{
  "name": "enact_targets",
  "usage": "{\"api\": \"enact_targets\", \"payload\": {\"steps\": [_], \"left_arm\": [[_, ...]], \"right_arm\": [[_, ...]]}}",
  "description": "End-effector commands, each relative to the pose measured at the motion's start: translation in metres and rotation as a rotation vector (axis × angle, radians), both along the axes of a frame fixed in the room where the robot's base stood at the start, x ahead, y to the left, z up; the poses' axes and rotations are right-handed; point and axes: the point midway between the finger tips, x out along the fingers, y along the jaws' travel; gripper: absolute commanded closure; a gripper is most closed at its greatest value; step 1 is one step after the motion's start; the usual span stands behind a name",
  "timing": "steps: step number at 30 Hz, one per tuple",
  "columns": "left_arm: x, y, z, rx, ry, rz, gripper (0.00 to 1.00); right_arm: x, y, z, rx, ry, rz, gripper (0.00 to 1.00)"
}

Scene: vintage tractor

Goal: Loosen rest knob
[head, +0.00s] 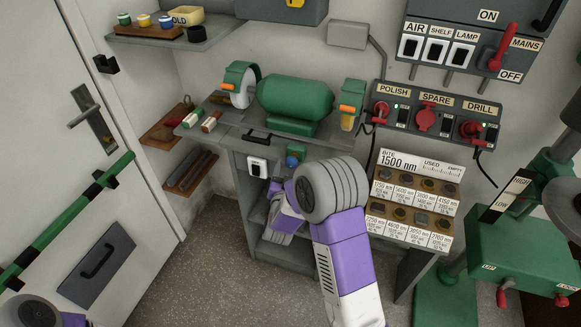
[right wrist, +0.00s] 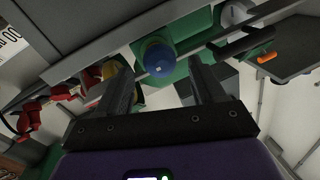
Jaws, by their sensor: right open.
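A round blue knob (head: 294,161) sits on a green mount at the front of the grinder bench, below the green bench grinder (head: 296,98). I cannot tell from any label whether it is the rest knob. The grinder has orange parts at its left wheel (head: 231,87) and right wheel (head: 347,108). My right gripper (head: 277,187) is just below the knob in the head view, partly hidden by my own wrist. In the right wrist view its two fingers (right wrist: 160,70) are open and empty, with the blue knob (right wrist: 158,57) beyond and between them. My left gripper is out of view.
A black handle (head: 257,138) and a white switch (head: 258,166) are on the bench front left of the knob. A rack of labelled discs (head: 415,195) stands to the right. A green drill press (head: 525,250) is far right. Floor (head: 215,265) is clear left of my right arm.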

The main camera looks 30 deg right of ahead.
Motion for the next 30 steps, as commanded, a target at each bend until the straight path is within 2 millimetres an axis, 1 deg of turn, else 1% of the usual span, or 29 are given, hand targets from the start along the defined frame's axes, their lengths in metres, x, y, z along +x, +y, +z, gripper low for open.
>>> {"api": "enact_targets", "payload": {"steps": [3, 6, 14, 17, 25, 30], "left_arm": [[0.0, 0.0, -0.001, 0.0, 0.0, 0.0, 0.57], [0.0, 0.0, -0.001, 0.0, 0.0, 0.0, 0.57], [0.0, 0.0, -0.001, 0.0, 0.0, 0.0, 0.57], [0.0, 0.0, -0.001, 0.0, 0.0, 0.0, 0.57], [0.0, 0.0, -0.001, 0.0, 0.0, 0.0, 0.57], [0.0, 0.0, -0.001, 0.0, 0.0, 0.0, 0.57]], "right_arm": [[0.01, -0.009, -0.001, 0.001, 0.0, -0.002, 0.32], [0.015, -0.012, -0.001, 0.001, 0.001, 0.0, 0.32], [0.016, -0.012, 0.0, 0.001, 0.001, 0.001, 0.32], [0.016, -0.012, 0.0, 0.001, 0.001, 0.001, 0.45], [0.016, -0.012, -0.001, 0.002, 0.002, 0.002, 0.87], [0.016, -0.012, 0.0, -0.004, 0.008, 0.002, 0.88]]}}
